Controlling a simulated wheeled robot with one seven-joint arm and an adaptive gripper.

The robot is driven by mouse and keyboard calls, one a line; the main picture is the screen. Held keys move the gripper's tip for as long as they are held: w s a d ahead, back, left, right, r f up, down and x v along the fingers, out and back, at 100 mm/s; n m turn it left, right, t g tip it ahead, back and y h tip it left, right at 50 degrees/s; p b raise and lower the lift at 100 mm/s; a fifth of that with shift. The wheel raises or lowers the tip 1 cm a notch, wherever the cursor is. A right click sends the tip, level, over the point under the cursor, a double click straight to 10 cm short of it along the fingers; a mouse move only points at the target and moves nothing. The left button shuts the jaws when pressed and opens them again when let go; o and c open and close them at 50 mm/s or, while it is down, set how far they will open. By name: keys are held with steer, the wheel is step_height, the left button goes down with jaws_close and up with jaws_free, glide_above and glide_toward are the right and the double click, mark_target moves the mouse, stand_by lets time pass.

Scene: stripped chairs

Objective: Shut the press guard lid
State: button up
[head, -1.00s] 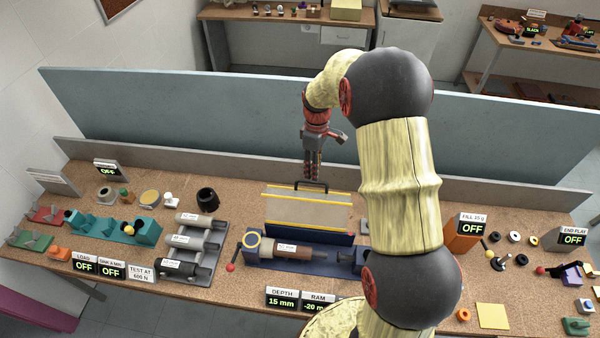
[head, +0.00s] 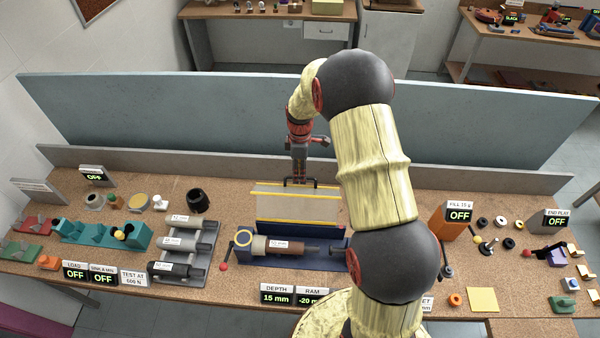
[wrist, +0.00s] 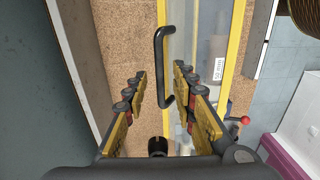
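The press guard lid (head: 297,207) is a clear panel with yellow edges. It stands raised behind the blue press bed (head: 285,262), tilted back. Its black bar handle (head: 299,181) is at the top edge. My gripper (head: 299,176) is at the handle, pointing down. In the wrist view my gripper (wrist: 160,76) is open, with its fingers on either side of the handle (wrist: 159,62). No contact with the handle is visible. The lid (wrist: 206,65) runs down the right part of that view. A brown cartridge (head: 282,246) lies in the press under the lid's front.
A low grey back rail (head: 250,163) and a tall blue-grey screen (head: 200,115) stand behind. Depth and ram displays (head: 277,294) stand in front. An orange block (head: 452,222) is to the right.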

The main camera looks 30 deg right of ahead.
steer(key=shift+f, duration=0.15)
steer(key=shift+c, duration=1.1)
jaws_close()
